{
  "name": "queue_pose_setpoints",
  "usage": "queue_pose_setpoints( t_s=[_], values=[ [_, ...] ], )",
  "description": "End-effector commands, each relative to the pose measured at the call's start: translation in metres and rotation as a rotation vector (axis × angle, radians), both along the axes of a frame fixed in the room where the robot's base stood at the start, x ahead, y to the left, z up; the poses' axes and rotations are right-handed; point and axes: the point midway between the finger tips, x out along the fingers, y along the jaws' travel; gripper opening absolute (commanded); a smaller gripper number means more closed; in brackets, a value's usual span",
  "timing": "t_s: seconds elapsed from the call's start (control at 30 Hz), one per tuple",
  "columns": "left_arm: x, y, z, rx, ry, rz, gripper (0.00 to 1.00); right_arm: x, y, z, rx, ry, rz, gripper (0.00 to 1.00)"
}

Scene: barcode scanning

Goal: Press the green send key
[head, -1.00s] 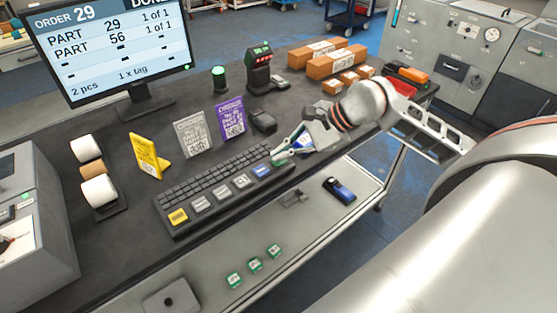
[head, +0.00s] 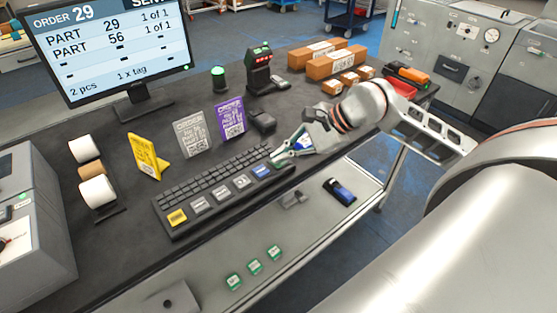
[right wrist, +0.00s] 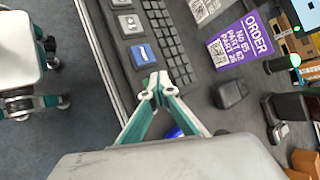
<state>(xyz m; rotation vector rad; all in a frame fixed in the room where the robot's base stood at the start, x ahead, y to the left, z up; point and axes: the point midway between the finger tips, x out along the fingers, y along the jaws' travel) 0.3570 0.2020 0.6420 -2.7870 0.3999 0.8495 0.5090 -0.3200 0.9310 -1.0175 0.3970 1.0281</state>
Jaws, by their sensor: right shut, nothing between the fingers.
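The black keyboard (head: 205,190) lies near the front edge of the dark table, with a row of large keys along its front. The yellow key (head: 177,217) is at the left end and the blue key (head: 262,171) near the right end. The blue key also shows in the right wrist view (right wrist: 141,55). My right gripper (head: 278,161) is shut and empty, its fingertips over the keyboard's right end, just beyond the blue key. Contact cannot be told. My left gripper is out of view.
The monitor (head: 110,45) shows order 29, with a cut-off heading starting "SEN". A purple order card (head: 230,121), a grey card (head: 190,134) and a yellow stand (head: 145,156) stand behind the keyboard. A black mouse (head: 262,121) sits close to my right gripper.

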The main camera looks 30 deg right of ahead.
Motion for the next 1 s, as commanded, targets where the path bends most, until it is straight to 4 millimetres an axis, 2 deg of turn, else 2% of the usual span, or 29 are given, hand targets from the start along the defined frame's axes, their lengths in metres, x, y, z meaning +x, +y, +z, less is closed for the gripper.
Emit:
queue_pose_setpoints(
  t_s=[0.17, 0.5, 0.87, 1.0],
  values=[
    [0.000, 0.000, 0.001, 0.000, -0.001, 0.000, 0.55, 0.000, 0.000, 0.001, -0.001, 0.002, 0.001, 0.00],
    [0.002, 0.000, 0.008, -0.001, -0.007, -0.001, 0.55, 0.000, 0.000, 0.016, -0.001, 0.001, 0.000, 0.00],
    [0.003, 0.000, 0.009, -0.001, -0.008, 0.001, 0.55, 0.000, 0.000, 0.018, 0.000, 0.001, 0.001, 0.00],
    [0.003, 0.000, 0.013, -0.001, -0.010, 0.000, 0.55, 0.000, 0.000, 0.026, -0.002, -0.001, 0.001, 0.00]
  ],
)
